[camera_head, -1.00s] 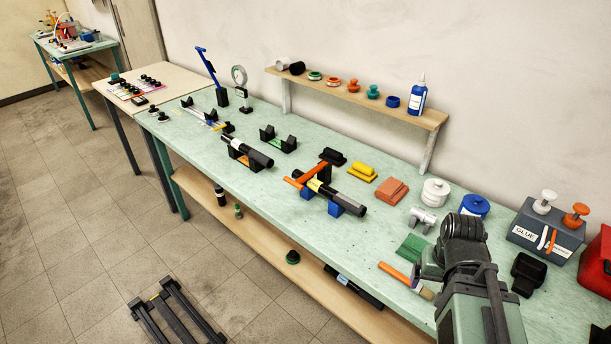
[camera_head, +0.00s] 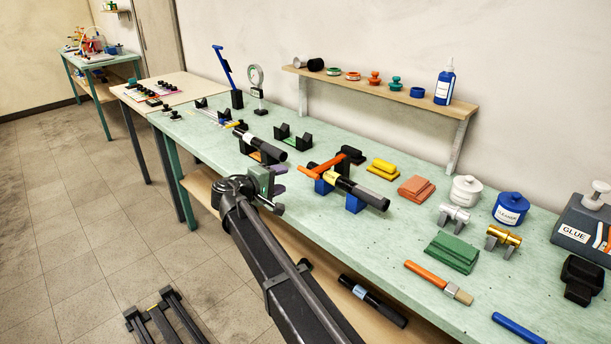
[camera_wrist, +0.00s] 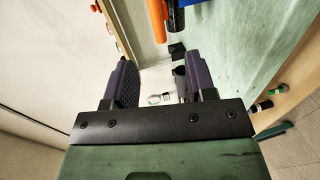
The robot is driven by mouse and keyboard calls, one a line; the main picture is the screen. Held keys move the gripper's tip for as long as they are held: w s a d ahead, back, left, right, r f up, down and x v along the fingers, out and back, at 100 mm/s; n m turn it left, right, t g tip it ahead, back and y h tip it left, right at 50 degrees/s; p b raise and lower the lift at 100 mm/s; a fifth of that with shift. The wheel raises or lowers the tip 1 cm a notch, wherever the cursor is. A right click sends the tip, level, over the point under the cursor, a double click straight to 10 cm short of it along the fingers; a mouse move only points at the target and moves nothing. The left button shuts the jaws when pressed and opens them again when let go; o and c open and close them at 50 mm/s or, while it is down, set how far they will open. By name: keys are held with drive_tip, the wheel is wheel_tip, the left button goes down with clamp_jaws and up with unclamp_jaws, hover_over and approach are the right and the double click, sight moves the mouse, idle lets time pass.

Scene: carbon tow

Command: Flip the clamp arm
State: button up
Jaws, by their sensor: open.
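An orange arm (camera_head: 323,166) lies across a black tube with a yellow band (camera_head: 345,184), which rests on blue supports (camera_head: 354,203). A black piece (camera_head: 350,153) sits at the arm's far end. A blue lever (camera_head: 221,62) stands tilted on a black base (camera_head: 237,99) farther back; I cannot tell which one is the clamp arm. My gripper (camera_head: 278,188) is open and empty, at the bench's front edge, left of the orange arm and apart from it. In the wrist view my gripper (camera_wrist: 161,78) shows parted purple fingers, with an orange bar (camera_wrist: 157,20) beyond them.
Another black tube (camera_head: 265,146) lies on a holder just behind my gripper. Yellow, pink and green blocks (camera_head: 453,251), white and blue jars and a brush (camera_head: 440,281) lie to the right. A wall shelf (camera_head: 385,92) runs along the back.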

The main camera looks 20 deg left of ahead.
sight(304, 172)
drive_tip(key=b+x, duration=0.2)
drive_tip(key=x, duration=0.8)
drive_tip(key=shift+w+d, duration=0.2)
drive_tip(key=shift+w, duration=0.05)
drive_tip(key=shift+c, duration=0.3)
clamp_jaws()
